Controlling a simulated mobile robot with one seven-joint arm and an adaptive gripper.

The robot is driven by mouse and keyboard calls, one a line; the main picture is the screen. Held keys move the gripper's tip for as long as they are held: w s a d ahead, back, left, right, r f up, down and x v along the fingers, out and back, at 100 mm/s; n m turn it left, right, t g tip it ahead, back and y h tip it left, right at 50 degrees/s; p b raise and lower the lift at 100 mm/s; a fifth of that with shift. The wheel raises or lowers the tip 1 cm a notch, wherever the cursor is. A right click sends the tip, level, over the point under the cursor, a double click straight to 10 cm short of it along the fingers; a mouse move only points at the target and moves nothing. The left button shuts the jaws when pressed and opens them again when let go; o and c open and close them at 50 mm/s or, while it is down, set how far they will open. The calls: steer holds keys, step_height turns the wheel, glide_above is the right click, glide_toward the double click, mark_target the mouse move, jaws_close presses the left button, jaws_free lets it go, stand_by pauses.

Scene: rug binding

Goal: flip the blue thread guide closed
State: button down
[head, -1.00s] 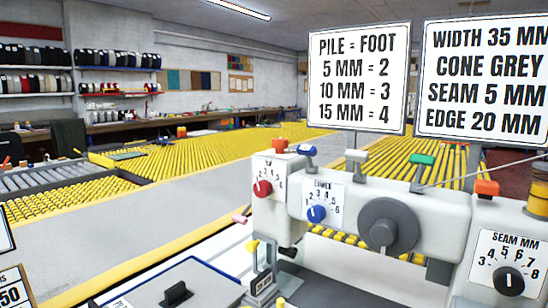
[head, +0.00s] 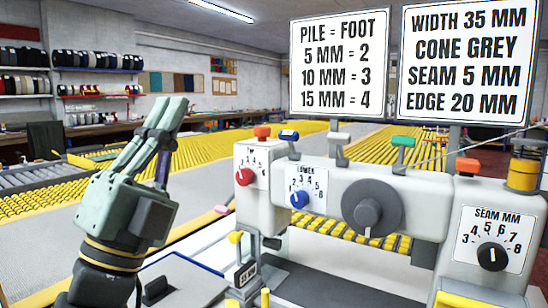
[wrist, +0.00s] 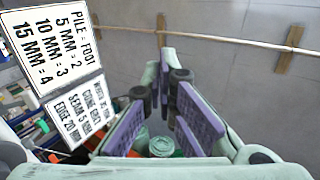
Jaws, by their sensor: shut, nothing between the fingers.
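The blue thread guide (head: 289,135) is a small flap on a post atop the white sewing machine (head: 320,178), above the blue dial. It looks raised; its exact angle is too small to tell. My gripper (head: 172,108) is at the left in the head view, pointing up, well apart from the guide and to its left. Its green fingers with purple pads are shut and empty. The fingers also show in the wrist view (wrist: 166,75). I cannot make out the blue guide in the wrist view.
Two signs (head: 336,66) (head: 465,62) rise behind the machine. A thread runs near the green flap. The air between gripper and machine is clear.

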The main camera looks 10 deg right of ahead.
steer(key=w+d+f+g+y, duration=0.2)
steer(key=w+d+f, duration=0.2)
steer(key=f, duration=0.3)
steer(key=w+d+f+g+y+b, duration=0.1)
steer(key=w+d+f, duration=0.4)
steer(key=w+f, duration=0.1)
steer(key=shift+w+d+f+g+y, duration=0.3)
steer(key=shift+f+g+y, duration=0.1)
steer(key=shift+f, duration=0.15)
steer(key=shift+r, duration=0.1)
steer(key=p, duration=0.6)
glide_toward(286, 137)
steer(key=x, duration=0.5)
steer(key=shift+w+d+r, duration=0.15)
steer(key=shift+d+r, duration=0.1)
steer(key=shift+r, duration=0.15)
steer(key=shift+w+d+r+p, duration=0.15)
steer(key=shift+w+d+p, duration=0.2)
steer(key=shift+w+d, duration=0.05)
